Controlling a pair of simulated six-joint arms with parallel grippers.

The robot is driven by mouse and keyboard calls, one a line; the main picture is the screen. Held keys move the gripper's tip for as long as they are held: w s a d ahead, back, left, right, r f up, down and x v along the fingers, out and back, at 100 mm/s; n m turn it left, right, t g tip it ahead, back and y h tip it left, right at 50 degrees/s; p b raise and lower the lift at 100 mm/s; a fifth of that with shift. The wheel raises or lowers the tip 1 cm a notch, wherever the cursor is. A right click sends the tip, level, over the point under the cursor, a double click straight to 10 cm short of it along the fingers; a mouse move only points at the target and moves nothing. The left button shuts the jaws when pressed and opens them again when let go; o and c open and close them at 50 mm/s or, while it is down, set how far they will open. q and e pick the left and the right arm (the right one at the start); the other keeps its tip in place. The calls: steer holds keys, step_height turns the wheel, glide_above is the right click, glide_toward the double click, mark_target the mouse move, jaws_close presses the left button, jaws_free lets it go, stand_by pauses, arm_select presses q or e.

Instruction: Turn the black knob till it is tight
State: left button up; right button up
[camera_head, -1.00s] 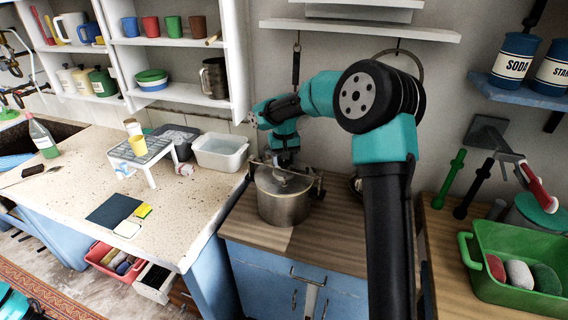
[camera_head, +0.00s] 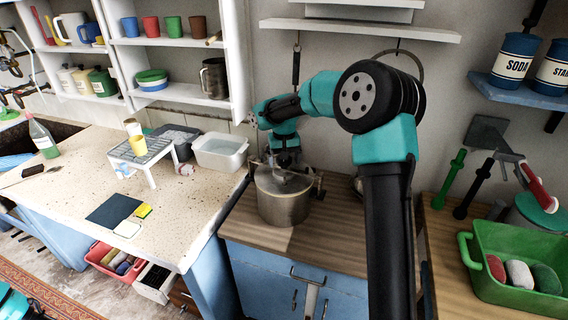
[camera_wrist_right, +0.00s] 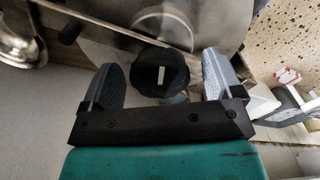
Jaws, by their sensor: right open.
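The black knob (camera_wrist_right: 162,74) shows in the right wrist view as a dark, round-edged knob with a short white mark on its face. It lies between the two grey fingers of my open right gripper (camera_wrist_right: 161,66), with a visible gap on each side. In the head view, my right gripper (camera_head: 285,163) is over the lid of a metal pot (camera_head: 283,207), and the knob is hidden or too small to make out.
The pot stands on a wooden-topped blue cabinet (camera_head: 335,232). Left of it, a white basin (camera_head: 220,152) and a small white rack (camera_head: 150,150) stand on the speckled counter. A green tub (camera_head: 515,282) holding several rounded objects is at the right. A shelf (camera_head: 360,30) is above.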

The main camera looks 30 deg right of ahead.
steer(key=n, duration=0.3)
steer(key=shift+n, duration=0.3)
steer(key=n, duration=0.4)
steer(key=shift+n, duration=0.3)
steer(key=n, duration=0.7)
steer(key=shift+n, duration=0.4)
